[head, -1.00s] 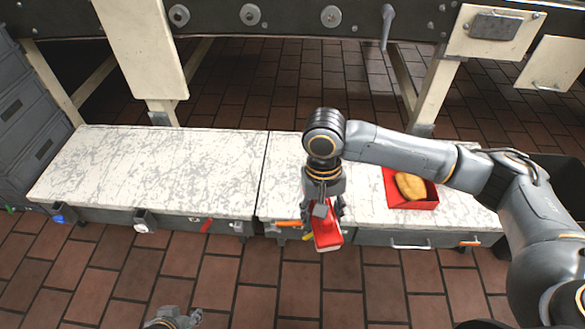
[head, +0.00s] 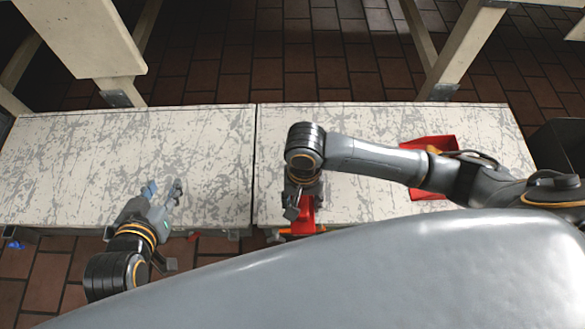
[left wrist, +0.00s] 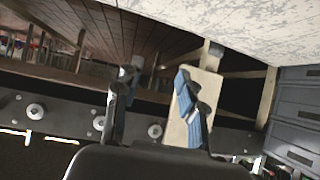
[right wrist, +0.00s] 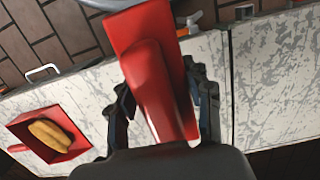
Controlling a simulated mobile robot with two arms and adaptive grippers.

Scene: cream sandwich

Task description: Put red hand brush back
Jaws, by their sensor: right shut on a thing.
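The red hand brush (right wrist: 150,75) is in my right gripper (right wrist: 165,110), which is shut on it; the brush fills the middle of the right wrist view. In the head view the brush (head: 303,216) shows below my right gripper (head: 301,192), close to the front edge of the bench. Its lower part is hidden by my own grey body. My left gripper (head: 163,190) is open and empty above the left part of the bench. Its two parted fingers (left wrist: 155,95) also show in the left wrist view with nothing between them.
A pale speckled bench (head: 220,140) spans the view, mostly bare. A red tray (head: 448,143) with a yellow thing (right wrist: 50,133) stands on its right part. Small red (head: 193,237) and blue (head: 14,244) items show along the front edge. Pale posts (head: 85,45) stand behind the bench.

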